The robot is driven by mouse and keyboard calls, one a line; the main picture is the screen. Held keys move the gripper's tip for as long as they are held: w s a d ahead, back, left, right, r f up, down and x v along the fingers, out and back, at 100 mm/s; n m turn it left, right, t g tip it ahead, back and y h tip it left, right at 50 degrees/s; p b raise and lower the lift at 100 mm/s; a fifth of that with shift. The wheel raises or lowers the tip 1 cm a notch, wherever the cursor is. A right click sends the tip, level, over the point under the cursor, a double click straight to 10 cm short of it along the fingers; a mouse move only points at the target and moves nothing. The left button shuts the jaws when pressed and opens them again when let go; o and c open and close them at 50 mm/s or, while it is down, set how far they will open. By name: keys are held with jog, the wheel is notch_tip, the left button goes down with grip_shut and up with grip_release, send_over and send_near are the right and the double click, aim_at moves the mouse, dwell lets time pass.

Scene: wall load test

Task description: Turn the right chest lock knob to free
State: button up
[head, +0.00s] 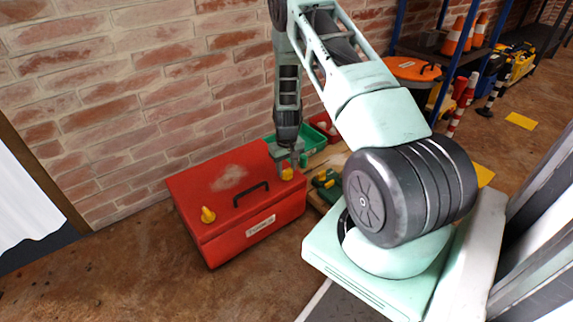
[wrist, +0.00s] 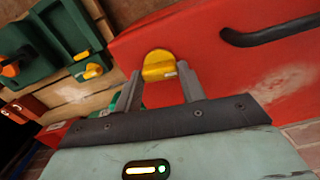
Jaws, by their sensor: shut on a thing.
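The red chest (head: 238,198) stands on the floor against the brick wall, lid closed. Its right lock knob (head: 287,175) is yellow and sits on the lid near the right edge; it also shows in the wrist view (wrist: 158,65). My gripper (head: 290,163) reaches down from above and is shut on this knob, one finger on each side in the wrist view (wrist: 160,72). The fingers hide the knob's sides. The yellow left lock knob (head: 208,214) is near the front left of the lid, free of my gripper.
A black handle (head: 251,194) lies between the knobs. Just right of the chest is a green case (head: 327,183) with yellow and orange parts. Green (head: 312,142) and red bins stand behind. Floor in front and left of the chest is clear.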

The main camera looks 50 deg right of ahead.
jog(key=m+p, duration=0.3)
jog(key=shift+r+m, duration=0.25)
jog(key=shift+m, duration=0.05)
jog(key=m+p, duration=0.3)
jog(key=m, duration=0.1)
jog(key=shift+f+m, duration=0.1)
jog(key=shift+m, duration=0.2)
jog(key=m+p, duration=0.2)
jog(key=m, duration=0.2)
jog(key=shift+f+m+p, duration=0.1)
jog(key=shift+m+p, duration=0.75)
jog(key=shift+m, duration=1.25)
jog(key=o, duration=1)
